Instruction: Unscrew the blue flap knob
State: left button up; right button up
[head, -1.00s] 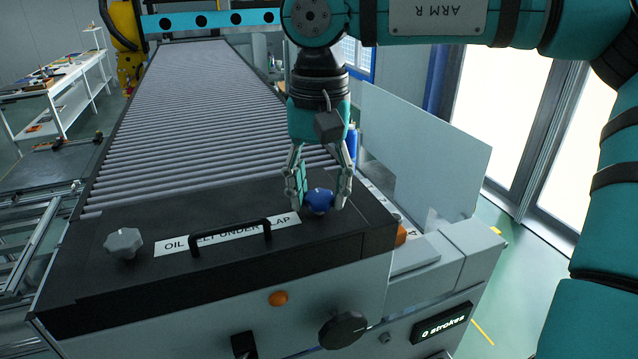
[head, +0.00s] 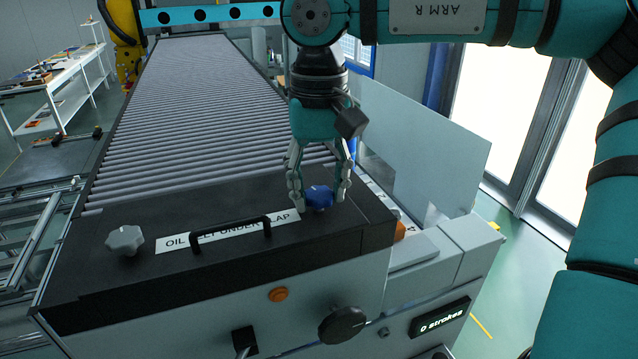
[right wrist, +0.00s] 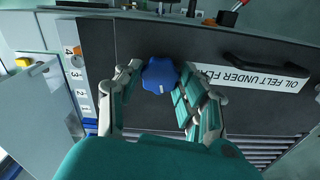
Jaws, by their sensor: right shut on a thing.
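The blue flap knob (head: 319,198) sits on the right end of the black flap (head: 150,280) in the head view. It also shows in the right wrist view (right wrist: 160,75), lobed, with a small white mark. My right gripper (head: 320,196) points down over the knob, with its fingers on both sides of it, shut on it. In the right wrist view the fingers (right wrist: 155,88) stand left and right of the knob. The knob appears down on the flap surface; its threads are hidden. My left gripper is not in view.
A grey knob (head: 125,240) sits at the flap's left end. A black handle (head: 231,236) stands mid-flap beside a white label reading about oil felt. A roller conveyor (head: 200,110) runs behind. A black front knob (head: 342,325), an orange button (head: 278,294) and a "0 strokes" display (head: 441,319) are below.

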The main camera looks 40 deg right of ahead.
aim_at(319, 192)
jog(key=o, duration=1.1)
jog(key=shift+o, duration=0.2)
jog(key=shift+r, duration=0.25)
notch_tip(319, 192, up, 12)
jog(key=shift+f, duration=0.25)
